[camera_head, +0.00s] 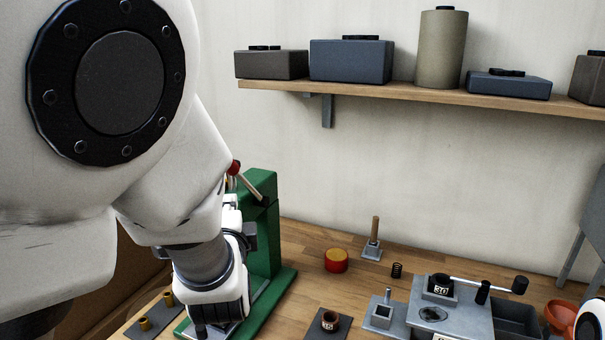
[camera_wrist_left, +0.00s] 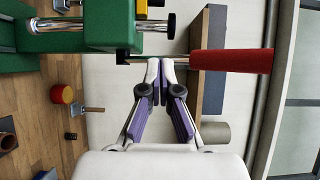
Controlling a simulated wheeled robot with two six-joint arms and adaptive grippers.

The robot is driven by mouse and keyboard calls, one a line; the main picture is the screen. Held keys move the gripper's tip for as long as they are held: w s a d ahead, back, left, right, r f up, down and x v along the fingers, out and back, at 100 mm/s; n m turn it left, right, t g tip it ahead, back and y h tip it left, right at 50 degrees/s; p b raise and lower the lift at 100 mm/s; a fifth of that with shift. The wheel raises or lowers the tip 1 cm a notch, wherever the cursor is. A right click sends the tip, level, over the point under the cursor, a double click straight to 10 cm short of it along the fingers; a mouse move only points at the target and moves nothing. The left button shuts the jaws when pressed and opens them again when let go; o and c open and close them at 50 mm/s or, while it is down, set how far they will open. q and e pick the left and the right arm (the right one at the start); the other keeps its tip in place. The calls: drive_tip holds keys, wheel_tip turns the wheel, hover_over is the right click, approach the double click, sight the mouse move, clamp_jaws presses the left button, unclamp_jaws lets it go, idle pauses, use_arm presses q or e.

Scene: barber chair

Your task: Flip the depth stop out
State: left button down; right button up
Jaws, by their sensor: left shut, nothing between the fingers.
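A green press (camera_head: 262,235) stands on the bench, partly hidden behind my left arm. Its red-gripped lever (camera_wrist_left: 230,60) shows large in the left wrist view, with a thin rod running to a dark block at the green head (camera_wrist_left: 105,25). A round metal ram (camera_wrist_left: 62,25) passes through the head. My left gripper (camera_wrist_left: 160,64) is shut and empty, its tips overlapping the lever rod in that view; I cannot tell whether they touch it. I cannot clearly make out which part is the depth stop.
A red and yellow tin (camera_head: 336,260), a small spring (camera_head: 397,270) and a stand with a wooden handle (camera_head: 373,245) are right of the press. A grey fixture (camera_head: 450,318) with a lever is further right. A wall shelf (camera_head: 400,91) holds several containers.

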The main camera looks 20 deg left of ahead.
use_arm(q)
drive_tip(key=p+x, duration=0.1)
drive_tip(key=x, duration=0.3)
drive_tip(key=a+p+x, duration=0.1)
drive_tip(key=x, duration=0.3)
drive_tip(key=s+p+x, duration=0.1)
drive_tip(key=p+x, duration=0.1)
drive_tip(key=x, duration=0.3)
drive_tip(key=shift+a+f, duration=0.15)
drive_tip(key=shift+a, duration=0.7)
drive_tip(key=shift+s+d, duration=0.15)
drive_tip(key=shift+d, duration=0.05)
use_arm(e)
drive_tip(key=r, duration=0.4)
drive_tip(key=shift+w+a, duration=0.2)
